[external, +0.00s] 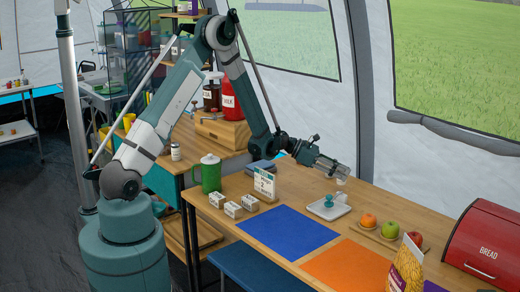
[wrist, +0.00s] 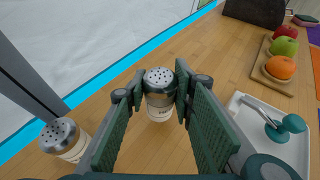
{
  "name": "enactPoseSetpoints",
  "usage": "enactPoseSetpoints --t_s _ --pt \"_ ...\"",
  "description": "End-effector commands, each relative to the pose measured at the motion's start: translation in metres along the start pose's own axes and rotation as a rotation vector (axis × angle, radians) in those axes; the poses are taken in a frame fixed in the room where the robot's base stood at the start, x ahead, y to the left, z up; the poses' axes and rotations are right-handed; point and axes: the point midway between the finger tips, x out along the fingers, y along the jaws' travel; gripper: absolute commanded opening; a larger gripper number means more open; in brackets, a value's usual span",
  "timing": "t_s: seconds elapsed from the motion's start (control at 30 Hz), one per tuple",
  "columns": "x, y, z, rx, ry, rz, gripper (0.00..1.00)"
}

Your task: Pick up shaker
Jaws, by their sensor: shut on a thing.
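A shaker (wrist: 160,105) with a perforated metal top and a pale labelled body is between my gripper's fingers in the wrist view. My gripper (wrist: 159,86) is shut on it near the top, one finger on each side. In the external view my gripper (external: 339,172) is over the back of the wooden table, behind the white tray, and the shaker is mostly hidden at its tip. I cannot tell whether its base touches the table. A second, similar shaker (wrist: 64,140) stands to the left in the wrist view, apart from the held one.
A white tray (external: 317,211) with a teal item is close to the gripper's right in the wrist view. A board (external: 371,235) with fruit lies farther right. A menu card (external: 264,184), green pot (external: 210,173), snack bag (external: 404,270) and bread box (external: 487,240) also stand on the table.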

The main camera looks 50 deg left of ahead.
Motion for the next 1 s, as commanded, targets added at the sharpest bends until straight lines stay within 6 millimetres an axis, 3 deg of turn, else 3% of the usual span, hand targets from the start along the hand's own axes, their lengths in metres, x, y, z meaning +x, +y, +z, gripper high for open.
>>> enactPoseSetpoints --t_s 0.3,0.5,1.0 --pt "-0.018 0.0 0.043 0.0 0.0 0.0 0.12" --pt "-0.025 0.0 0.06 0.0 0.0 0.0 0.12" --pt "-0.026 0.0 0.064 0.0 0.0 0.0 0.12"
